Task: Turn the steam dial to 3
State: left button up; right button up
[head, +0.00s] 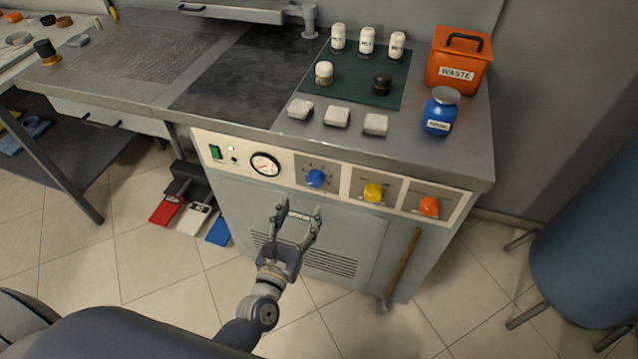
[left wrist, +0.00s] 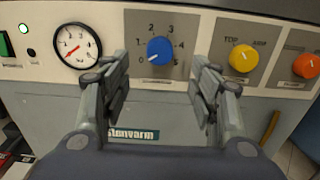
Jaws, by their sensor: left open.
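The numbered dial that fits the steam dial is a blue knob (head: 315,178) on the cream front panel of the workbench. In the left wrist view the blue knob (left wrist: 160,50) sits on a grey plate with a scale from 0 to 5. Its white mark points to the lower left, at about 0. The label under it is too small to read. My left gripper (head: 299,215) is open and empty, just below and in front of the panel. In the left wrist view its fingers (left wrist: 160,88) stand apart on either side below the knob, not touching it. My right gripper is not in view.
A gauge (head: 265,164) is left of the blue knob; a yellow knob (head: 373,192) and an orange knob (head: 429,206) are to its right. A wooden-handled tool (head: 402,264) leans on the cabinet. Pedals (head: 194,217) lie on the floor at left. The space before the panel is free.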

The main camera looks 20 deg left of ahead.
aim_at(314, 181)
pick_arm(q)
jog(key=w, duration=0.5)
jog(key=w+p, duration=0.1)
jog(key=w, duration=0.3)
jog(key=shift+w+d, duration=0.2)
jog(key=shift+w, duration=0.2)
jog(key=shift+c, duration=0.2)
jog(key=c, duration=1)
